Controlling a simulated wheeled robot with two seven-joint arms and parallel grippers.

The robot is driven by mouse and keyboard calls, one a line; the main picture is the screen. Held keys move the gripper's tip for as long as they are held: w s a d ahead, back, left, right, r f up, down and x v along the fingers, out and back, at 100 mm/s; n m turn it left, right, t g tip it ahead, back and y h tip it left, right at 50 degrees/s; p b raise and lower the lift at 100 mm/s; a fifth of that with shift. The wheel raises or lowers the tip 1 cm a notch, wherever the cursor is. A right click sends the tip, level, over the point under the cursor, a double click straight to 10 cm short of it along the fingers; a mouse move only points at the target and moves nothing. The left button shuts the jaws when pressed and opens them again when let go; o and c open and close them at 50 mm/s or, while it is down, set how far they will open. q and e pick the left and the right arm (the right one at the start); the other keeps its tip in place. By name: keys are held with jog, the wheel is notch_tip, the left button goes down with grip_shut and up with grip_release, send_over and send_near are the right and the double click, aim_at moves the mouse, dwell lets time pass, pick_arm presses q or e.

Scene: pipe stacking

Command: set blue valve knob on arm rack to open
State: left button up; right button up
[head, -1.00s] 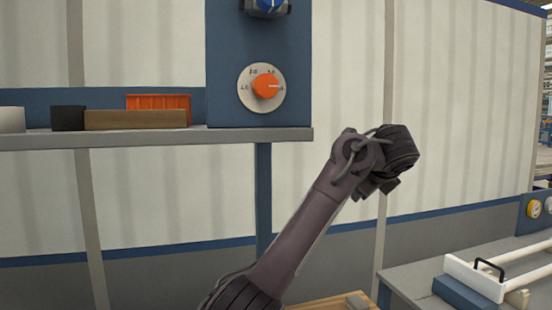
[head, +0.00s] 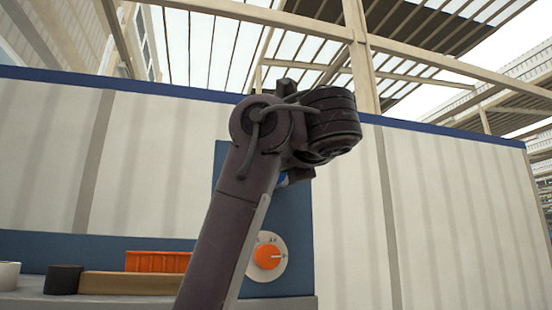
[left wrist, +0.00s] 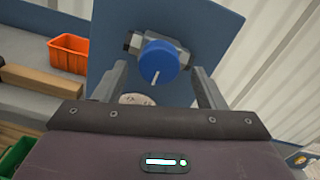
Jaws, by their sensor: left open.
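The blue valve knob (left wrist: 158,62) is round with a white line on its face, set on a grey metal valve body (left wrist: 134,43) on the blue panel (left wrist: 110,30). The line points down and slightly left in the left wrist view. My left gripper (left wrist: 158,68) is open, its fingers either side of the knob in the picture; contact cannot be told. In the head view my left arm covers nearly all of the knob, with only a blue sliver (head: 283,180) showing. The gripper's fingers are hidden there. My right gripper is not in view.
An orange dial (head: 268,256) on a white disc sits lower on the panel. On the shelf (head: 30,300) left of it are an orange bin (head: 158,261), a wooden block (head: 125,284), a black cylinder (head: 63,279) and a white cup (head: 8,275). A corrugated wall stands behind.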

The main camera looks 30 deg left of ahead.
pick_arm(q)
jog(key=p+x, duration=0.1)
jog(key=x, duration=0.1)
jog(key=shift+w+a, duration=0.2)
jog(key=shift+a, duration=0.1)
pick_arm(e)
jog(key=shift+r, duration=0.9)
pick_arm(q)
jog(key=c, duration=1)
jog(key=shift+o, duration=0.2)
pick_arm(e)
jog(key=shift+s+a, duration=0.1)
